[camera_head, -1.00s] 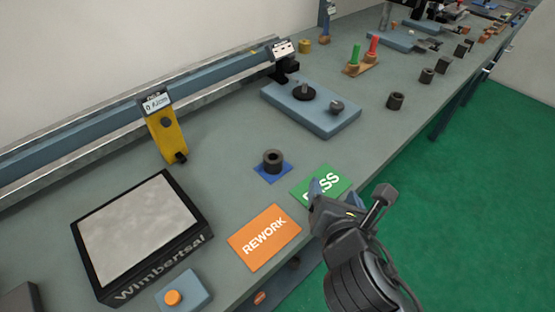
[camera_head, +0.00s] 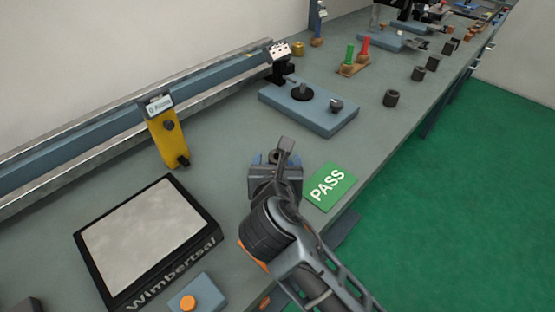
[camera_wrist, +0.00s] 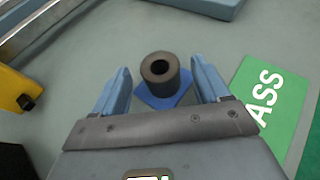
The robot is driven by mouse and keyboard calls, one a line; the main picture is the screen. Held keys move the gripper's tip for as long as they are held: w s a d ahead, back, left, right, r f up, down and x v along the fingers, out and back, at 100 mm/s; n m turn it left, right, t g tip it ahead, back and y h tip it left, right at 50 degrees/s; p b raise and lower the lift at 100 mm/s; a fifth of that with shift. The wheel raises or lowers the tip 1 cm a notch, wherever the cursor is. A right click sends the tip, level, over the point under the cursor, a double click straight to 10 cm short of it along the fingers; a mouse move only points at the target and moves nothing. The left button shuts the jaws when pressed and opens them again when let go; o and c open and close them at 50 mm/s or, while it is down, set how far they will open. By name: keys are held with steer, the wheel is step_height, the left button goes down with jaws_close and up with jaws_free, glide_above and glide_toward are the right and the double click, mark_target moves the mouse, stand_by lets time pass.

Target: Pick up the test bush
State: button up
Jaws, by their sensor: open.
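The test bush (camera_wrist: 159,72) is a dark grey hollow cylinder. In the wrist view it stands upright on a blue square mat (camera_wrist: 164,100), ahead of and between my two blue fingers. My gripper (camera_wrist: 160,85) is open and empty there, with a gap on each side of the bush. In the head view my gripper (camera_head: 268,160) hangs over the mat's spot and hides the bush and the mat.
A green PASS card (camera_head: 329,187) lies to the right. An orange card is mostly hidden under my arm. A blue fixture plate (camera_head: 335,122) sits behind, a yellow stand (camera_head: 165,138) at left, and a black-framed surface plate (camera_head: 150,235) at front left. Several dark bushes line the right edge.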

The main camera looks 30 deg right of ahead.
steer(key=shift+x, duration=1.25)
steer(key=shift+c, duration=0.4)
steer(key=c, duration=1.2)
